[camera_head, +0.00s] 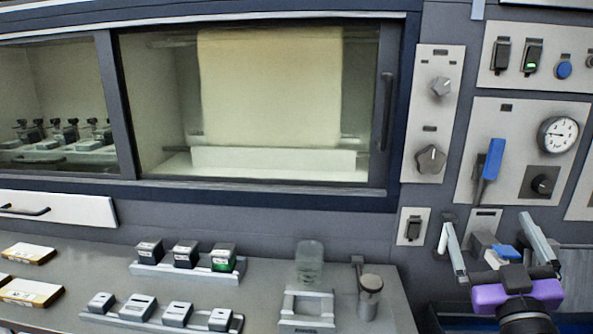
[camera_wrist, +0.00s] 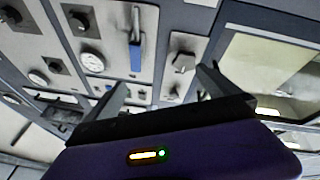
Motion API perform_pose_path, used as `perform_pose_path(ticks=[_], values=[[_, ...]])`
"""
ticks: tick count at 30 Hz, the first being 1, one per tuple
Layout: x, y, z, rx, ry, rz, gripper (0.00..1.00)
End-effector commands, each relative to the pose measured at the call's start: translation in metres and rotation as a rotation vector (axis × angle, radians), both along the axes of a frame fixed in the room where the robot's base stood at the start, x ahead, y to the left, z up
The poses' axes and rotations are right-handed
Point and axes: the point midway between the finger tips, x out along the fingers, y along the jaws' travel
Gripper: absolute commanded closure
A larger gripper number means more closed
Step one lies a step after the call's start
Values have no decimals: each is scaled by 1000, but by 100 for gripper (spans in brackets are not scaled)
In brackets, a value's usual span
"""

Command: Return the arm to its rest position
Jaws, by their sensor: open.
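My gripper (camera_head: 486,220) is at the lower right of the head view, with its purple body below and its two grey fingers spread apart. It is open and nothing is held between the fingers. The wrist view shows the same spread fingers (camera_wrist: 162,78) pointing toward the control panel. A small grey fixture with a blue part (camera_head: 503,252) shows between the fingers in the head view. I cannot tell whether any finger touches it. The rest of my arm is mostly out of frame.
The panel above carries a blue-handled lever (camera_head: 492,160), a gauge (camera_head: 558,134) and knobs (camera_head: 430,159). The windowed tunnel (camera_head: 386,110) is to the left. A grey bench (camera_head: 265,285) holds several small blocks, a glass jar (camera_head: 310,262) and a metal cylinder (camera_head: 370,296).

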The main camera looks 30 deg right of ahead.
Motion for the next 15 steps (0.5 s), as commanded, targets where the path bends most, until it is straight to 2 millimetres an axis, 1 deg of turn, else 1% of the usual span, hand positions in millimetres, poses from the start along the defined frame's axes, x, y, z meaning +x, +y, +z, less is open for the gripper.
perform_pose_path(ticks=[1, 3, 8, 9, 11, 15], values=[[-2, 18, -19, 49, -9, 33, 0], [-8, 40, -39, 105, -30, 74, 0], [-26, 91, -80, 223, -49, 166, 0], [-32, 104, -90, 250, -48, 189, 0], [-41, 123, -104, 289, -41, 224, 0], [-68, 167, -133, 371, -7, 303, 0]])
